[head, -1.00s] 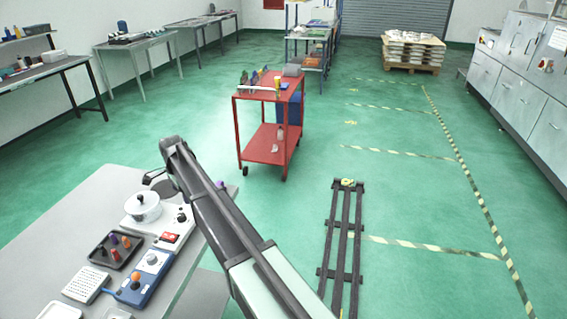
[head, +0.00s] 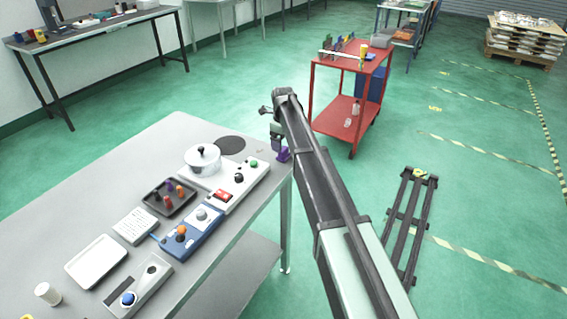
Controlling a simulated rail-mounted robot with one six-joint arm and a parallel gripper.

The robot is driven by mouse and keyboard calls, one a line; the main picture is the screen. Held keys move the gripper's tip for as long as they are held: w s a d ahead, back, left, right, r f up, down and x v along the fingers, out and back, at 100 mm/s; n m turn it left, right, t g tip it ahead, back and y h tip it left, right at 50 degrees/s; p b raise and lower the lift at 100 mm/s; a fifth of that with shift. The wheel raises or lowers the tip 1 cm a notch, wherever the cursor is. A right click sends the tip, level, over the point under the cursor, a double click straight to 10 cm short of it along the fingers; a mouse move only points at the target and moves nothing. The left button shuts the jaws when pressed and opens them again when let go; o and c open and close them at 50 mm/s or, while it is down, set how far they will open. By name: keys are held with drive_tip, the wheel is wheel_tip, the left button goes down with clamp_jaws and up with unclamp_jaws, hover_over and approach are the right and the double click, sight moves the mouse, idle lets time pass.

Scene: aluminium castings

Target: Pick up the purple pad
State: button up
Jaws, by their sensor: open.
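A small upright purple piece (head: 169,187) stands in a dark tray (head: 150,205) on the grey table in the head view. It is the likeliest purple pad, but its shape is too small to be sure. My gripper (head: 283,155), with purple at its tip, hangs below the end of my arm near the table's right corner. It is open, and nothing shows in it.
Orange, red and dark pieces share the tray. A white pot (head: 202,161), a white control box (head: 238,183) and a blue box (head: 191,231) stand close around it. A red cart (head: 343,123) stands behind my arm. The table's far left part is clear.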

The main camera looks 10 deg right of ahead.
wheel_tip(320, 180, down, 6)
drive_tip(key=b, duration=0.5)
drive_tip(key=shift+r, duration=0.45)
drive_tip(key=c, duration=1)
wheel_tip(320, 180, up, 20)
drive_tip(key=p, duration=2)
